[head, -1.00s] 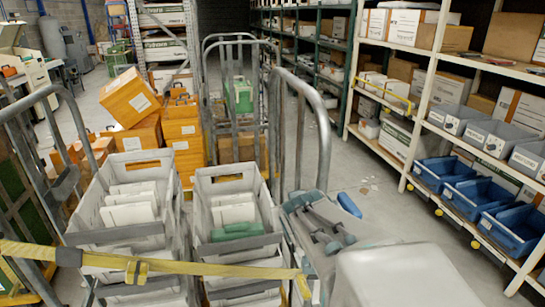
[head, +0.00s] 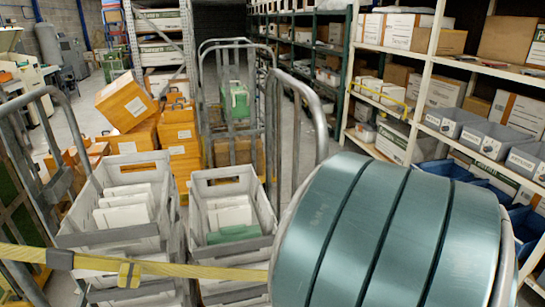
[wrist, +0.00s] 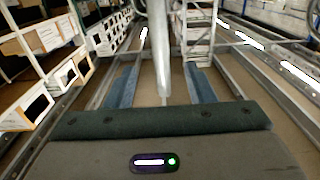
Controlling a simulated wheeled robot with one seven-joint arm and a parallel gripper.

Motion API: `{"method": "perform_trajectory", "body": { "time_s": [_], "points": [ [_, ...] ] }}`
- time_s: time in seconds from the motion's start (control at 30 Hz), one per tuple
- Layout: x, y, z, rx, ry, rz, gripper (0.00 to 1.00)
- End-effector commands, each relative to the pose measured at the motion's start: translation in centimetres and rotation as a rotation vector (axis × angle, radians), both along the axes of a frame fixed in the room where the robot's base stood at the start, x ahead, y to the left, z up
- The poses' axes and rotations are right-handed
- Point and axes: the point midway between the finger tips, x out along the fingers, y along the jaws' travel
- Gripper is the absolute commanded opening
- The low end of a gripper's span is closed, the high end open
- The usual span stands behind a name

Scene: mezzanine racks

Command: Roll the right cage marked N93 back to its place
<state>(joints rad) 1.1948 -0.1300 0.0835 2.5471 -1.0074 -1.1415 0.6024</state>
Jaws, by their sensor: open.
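A wheeled cage with tubular grey posts (head: 322,120) stands ahead in the head view. Grey totes (head: 235,205) holding white packs stand in front of me, with a yellow strap (head: 160,268) across them. I cannot read N93 on any cage. My gripper is hidden behind my own arm in the head view. In the wrist view my gripper (wrist: 162,88) is open, with its two blue fingers apart. A grey metal tube (wrist: 160,45) shows between and beyond the fingers; I cannot tell whether it touches them.
Orange boxes (head: 127,101) and a green case (head: 236,100) stand behind the totes. A white rack (head: 425,80) with boxes and grey bins (head: 487,137) runs along the right. Some bare aisle floor shows between the cages and the rack.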

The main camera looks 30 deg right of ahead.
Motion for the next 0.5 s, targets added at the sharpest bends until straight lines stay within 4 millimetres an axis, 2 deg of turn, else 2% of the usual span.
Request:
{"method": "perform_trajectory", "body": {
  "time_s": [0.17,0.5],
  "points": [
    [2.3,-0.5,0.3,0.006,0.003,0.002,0.49],
    [9.0,-2.1,0.1,0.002,0.001,0.001,0.49]
  ]
}}
